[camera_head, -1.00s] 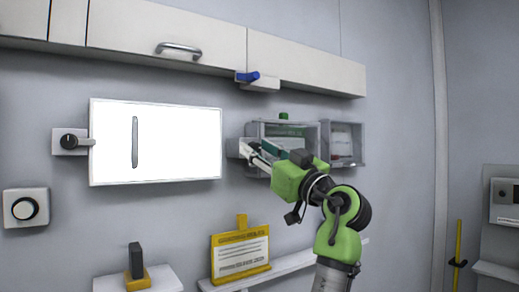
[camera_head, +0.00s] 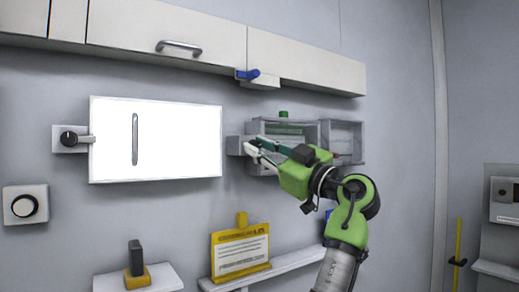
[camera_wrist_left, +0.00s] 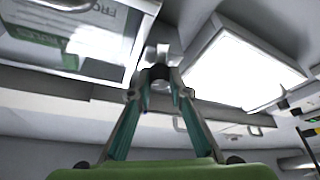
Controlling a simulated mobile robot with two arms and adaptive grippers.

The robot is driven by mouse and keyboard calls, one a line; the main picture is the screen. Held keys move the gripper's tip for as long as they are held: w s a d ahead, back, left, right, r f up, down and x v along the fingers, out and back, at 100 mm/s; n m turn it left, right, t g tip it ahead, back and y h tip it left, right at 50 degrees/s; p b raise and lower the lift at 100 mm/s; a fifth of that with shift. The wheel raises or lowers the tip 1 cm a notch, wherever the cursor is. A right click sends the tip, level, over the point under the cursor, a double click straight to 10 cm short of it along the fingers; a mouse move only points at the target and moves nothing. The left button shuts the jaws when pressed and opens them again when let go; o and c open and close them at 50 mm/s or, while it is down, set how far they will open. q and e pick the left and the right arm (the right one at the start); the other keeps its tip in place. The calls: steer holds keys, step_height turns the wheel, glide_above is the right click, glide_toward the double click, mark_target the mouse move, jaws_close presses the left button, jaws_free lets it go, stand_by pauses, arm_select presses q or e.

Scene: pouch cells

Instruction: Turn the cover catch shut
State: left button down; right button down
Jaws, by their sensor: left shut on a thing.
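The catch is a small black knob on a grey wall block (camera_head: 234,145), between the white panel and the clear case. My left gripper (camera_head: 252,147) reaches it from the right and is shut on the knob. In the left wrist view the fingertips (camera_wrist_left: 160,88) close around the black knob (camera_wrist_left: 160,72). The catch's lever is mostly hidden, so its angle is hard to tell. The clear case (camera_head: 285,128) with a green label is just right of the catch; it also shows in the left wrist view (camera_wrist_left: 125,45). My right gripper is out of view.
A white panel (camera_head: 180,140) with a slim vertical handle is left of the catch. Another black knob with a lever (camera_head: 70,139) sits at its left edge. Cabinets (camera_head: 200,35) and a blue handle (camera_head: 248,75) are above. A yellow sign (camera_head: 240,250) stands on a shelf below.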

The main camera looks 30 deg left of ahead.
arm_select(q)
steer(key=n, duration=0.1)
steer(key=n+g+p, duration=0.1)
steer(key=n, duration=0.1)
steer(key=n+g+p, duration=0.1)
steer(key=n, duration=0.1)
steer(key=shift+w+r+h, duration=0.1)
steer(key=shift+r+h, duration=0.2)
steer(key=shift+h, duration=0.1)
steer(key=n+g+p, duration=0.1)
steer(key=n, duration=0.1)
steer(key=n+g+h+p, duration=0.1)
steer(key=n+p, duration=0.1)
steer(key=n, duration=0.1)
steer(key=shift+d+r+p, duration=0.1)
steer(key=shift+p, duration=0.2)
steer(key=n+h+p, duration=0.1)
steer(key=n+p, duration=0.1)
steer(key=n, duration=0.1)
steer(key=shift+n+g, duration=0.3)
steer(key=shift+n, duration=0.1)
steer(key=shift+n+h+p, duration=0.7)
steer(key=shift+n+p, duration=0.25)
steer(key=shift+n, duration=0.15)
steer(key=shift+f, duration=0.2)
steer(key=c, duration=1.9)
jaws_free()
